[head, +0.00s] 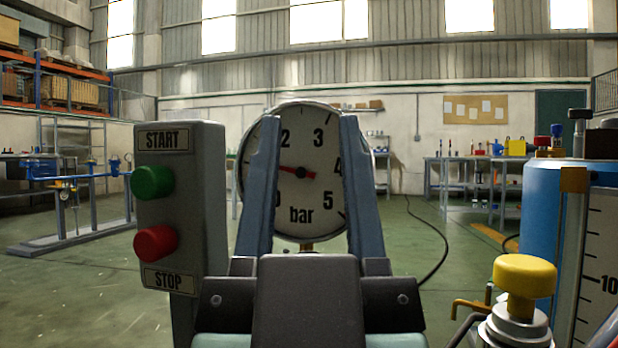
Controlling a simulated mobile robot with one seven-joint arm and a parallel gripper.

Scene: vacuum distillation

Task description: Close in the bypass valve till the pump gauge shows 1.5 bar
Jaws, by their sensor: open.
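The round pump gauge (302,222) stands straight ahead, partly covered by my fingers. Its red needle points left and slightly up, at about 1 bar; the 1 mark is hidden behind my left finger. A yellow knob (525,275) sits on a metal valve body at the lower right; it looks like the bypass valve, but no label shows. My gripper (309,118) is open and empty, pointing up in front of the gauge. It is well left of the yellow knob and apart from it.
A grey switch box (207,185) with a green START button (152,181) and a red STOP button (155,243) stands close on the left. A blue vessel (541,215) with a level scale stands at the right. Open green floor and workbenches lie behind.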

